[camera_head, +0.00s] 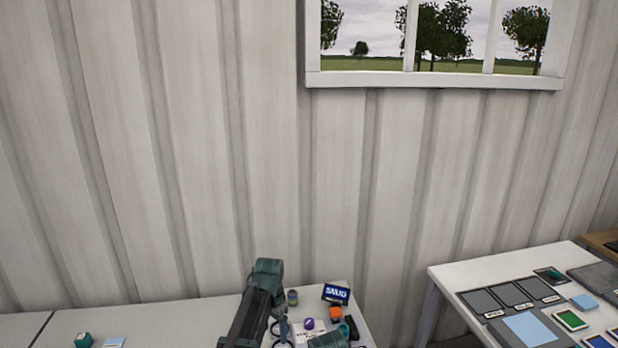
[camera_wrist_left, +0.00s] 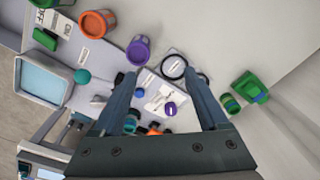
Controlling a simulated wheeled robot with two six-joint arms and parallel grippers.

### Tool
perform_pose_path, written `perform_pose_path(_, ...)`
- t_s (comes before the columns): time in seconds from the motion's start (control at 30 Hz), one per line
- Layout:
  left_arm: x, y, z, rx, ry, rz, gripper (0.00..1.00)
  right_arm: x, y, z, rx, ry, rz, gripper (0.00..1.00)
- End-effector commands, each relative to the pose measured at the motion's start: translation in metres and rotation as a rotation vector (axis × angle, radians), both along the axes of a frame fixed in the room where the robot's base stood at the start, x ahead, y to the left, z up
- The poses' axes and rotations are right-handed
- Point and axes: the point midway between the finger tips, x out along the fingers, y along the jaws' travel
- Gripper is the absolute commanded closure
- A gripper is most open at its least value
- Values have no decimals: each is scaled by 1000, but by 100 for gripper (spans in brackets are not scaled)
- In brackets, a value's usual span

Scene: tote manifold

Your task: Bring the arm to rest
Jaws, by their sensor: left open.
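My left gripper (camera_wrist_left: 164,84) shows in the left wrist view with its two dark fingers spread wide. Nothing is held between them. A white card with a purple round piece (camera_wrist_left: 170,108) shows beyond the gap, and a black ring (camera_wrist_left: 174,67) lies near the fingertips. In the head view my dark left arm rises over the worktable's near edge, and its gripper is hard to make out there. My right gripper is in neither view.
A purple cup (camera_wrist_left: 138,50), an orange cup (camera_wrist_left: 96,24) and a green object (camera_wrist_left: 250,88) surround the fingers. A dark blue box (camera_head: 336,293) stands at the table's back. A second white table (camera_head: 450,278) at right holds trays and tiles. A corrugated wall stands behind.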

Motion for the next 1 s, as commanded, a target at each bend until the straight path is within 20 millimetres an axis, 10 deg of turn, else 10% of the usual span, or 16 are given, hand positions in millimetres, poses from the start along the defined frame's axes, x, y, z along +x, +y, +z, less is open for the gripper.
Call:
perform_pose_path(0.1,-67,27,0,-12,-7,189,24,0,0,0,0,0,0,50)
perform_pose_path(0.53,-197,71,0,-41,-24,654,24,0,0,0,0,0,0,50)
perform_pose_path(1.0,-229,-15,0,59,36,409,24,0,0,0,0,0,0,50)
